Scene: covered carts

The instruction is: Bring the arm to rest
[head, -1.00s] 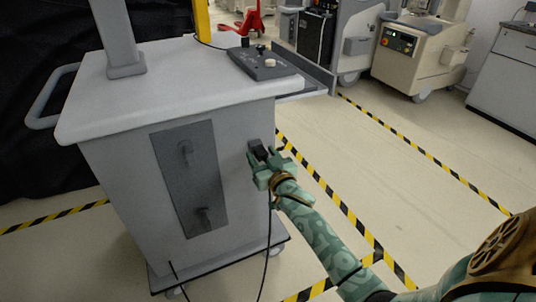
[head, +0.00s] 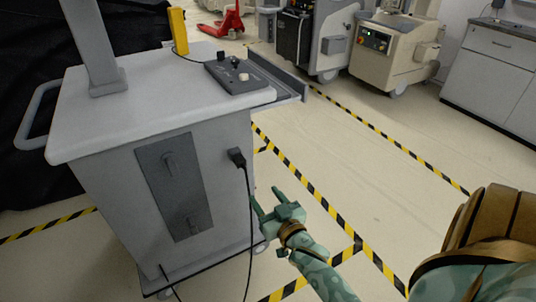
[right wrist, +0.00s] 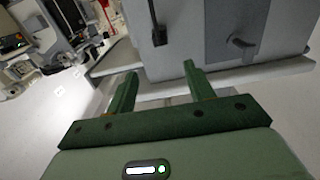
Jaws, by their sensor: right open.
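My right gripper (head: 265,194) is open and empty, low beside the right edge of the grey cart (head: 98,196). In the right wrist view its two green fingers (right wrist: 159,70) stand apart with nothing between them. A black plug (head: 237,157) sits on the cart's side panel, above and left of my fingers and apart from them. Its black cable (head: 250,222) hangs down toward the floor. The plug also shows in the right wrist view (right wrist: 159,36), beyond the fingers. My left gripper is not in view.
The cart has a dark plate (head: 174,186) with hooks, a control box (head: 240,76) on top and a side shelf (head: 285,76). Yellow-black floor tape (head: 310,187) runs right of it. Beige machine (head: 380,55) and cabinet (head: 495,75) stand behind. Floor between is clear.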

